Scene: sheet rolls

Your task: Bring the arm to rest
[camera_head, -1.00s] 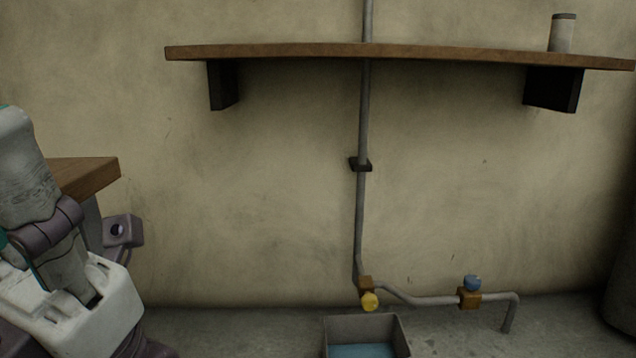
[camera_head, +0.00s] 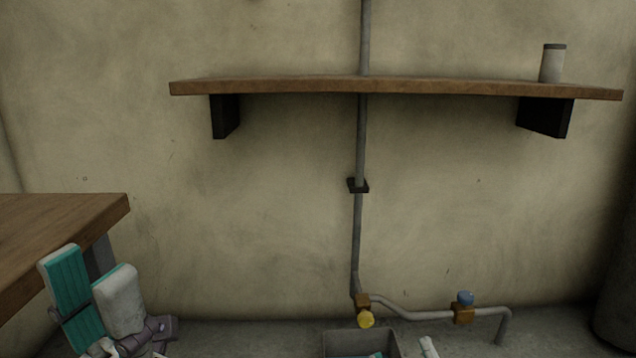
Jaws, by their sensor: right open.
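My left gripper (camera_head: 93,262) is at the lower left, in front of the wooden table's corner. One finger shows its teal ribbed pad and the other its white back. The fingertips stand apart with nothing seen between them. My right gripper (camera_head: 402,350) shows only at the bottom edge, by the grey bin. A white fingertip and a bit of teal stand apart there, and the rest is cut off by the frame.
A wooden table (camera_head: 50,225) is at the left. A grey bin (camera_head: 345,337) stands on the floor below the pipe (camera_head: 358,240) with yellow and blue valve knobs. A wall shelf (camera_head: 390,86) holds a can (camera_head: 552,64). The floor right of the bin is partly clear.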

